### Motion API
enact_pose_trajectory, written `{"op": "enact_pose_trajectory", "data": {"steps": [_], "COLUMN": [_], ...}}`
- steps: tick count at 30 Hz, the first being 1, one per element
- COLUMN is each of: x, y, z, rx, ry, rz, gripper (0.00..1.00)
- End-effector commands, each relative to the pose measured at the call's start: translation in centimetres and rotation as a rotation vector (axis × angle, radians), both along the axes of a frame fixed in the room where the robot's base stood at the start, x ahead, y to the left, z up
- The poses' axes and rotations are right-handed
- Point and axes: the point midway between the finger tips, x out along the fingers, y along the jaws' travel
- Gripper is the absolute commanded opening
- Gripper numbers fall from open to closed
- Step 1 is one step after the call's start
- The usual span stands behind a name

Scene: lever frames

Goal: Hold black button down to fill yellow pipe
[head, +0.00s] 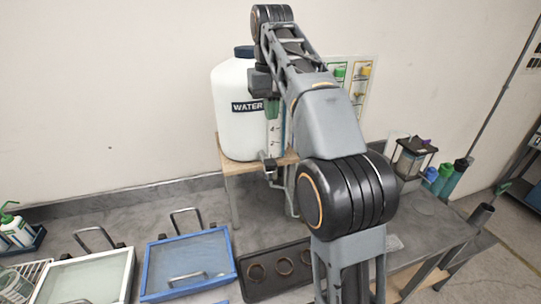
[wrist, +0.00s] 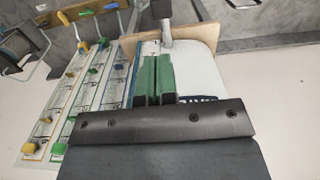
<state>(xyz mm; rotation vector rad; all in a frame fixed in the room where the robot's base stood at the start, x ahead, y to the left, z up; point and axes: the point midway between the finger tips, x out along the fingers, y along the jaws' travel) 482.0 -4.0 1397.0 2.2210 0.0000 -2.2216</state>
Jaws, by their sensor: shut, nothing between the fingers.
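My gripper (head: 271,110) is in front of the white water jug (head: 232,115) in the head view. Its two green fingers (wrist: 154,75) are shut together and empty in the wrist view, pointing toward the grey tap (wrist: 165,12) at the jug's lower end. The tap also shows below the jug in the head view (head: 270,166). A panel of clear tubes (wrist: 78,95) stands beside the jug in the wrist view, and the yellow pipe (wrist: 45,105) seems to be its outermost tube, with a yellow knob (wrist: 63,17). I cannot make out the black button.
The jug stands on a wooden stand (head: 230,166). A blue-framed tray (head: 186,262), a white-framed tray (head: 92,280) and a dark tray with rings (head: 250,291) lie in front. A lantern-like device (head: 413,160) and coloured cylinders (head: 442,178) are at the right. My arm hides much of the panel.

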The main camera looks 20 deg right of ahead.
Motion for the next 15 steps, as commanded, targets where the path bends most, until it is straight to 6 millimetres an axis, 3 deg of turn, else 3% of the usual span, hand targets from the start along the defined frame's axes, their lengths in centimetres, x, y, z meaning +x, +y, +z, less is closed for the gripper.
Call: {"op": "enact_pose_trajectory", "data": {"steps": [9, 15], "x": [-0.1, -0.1], "y": [0.0, 0.0], "z": [-6.3, -9.4], "rx": [0.000, 0.000], "ry": [0.003, 0.002], "rz": [0.000, 0.000], "gripper": [0.00, 0.00]}}
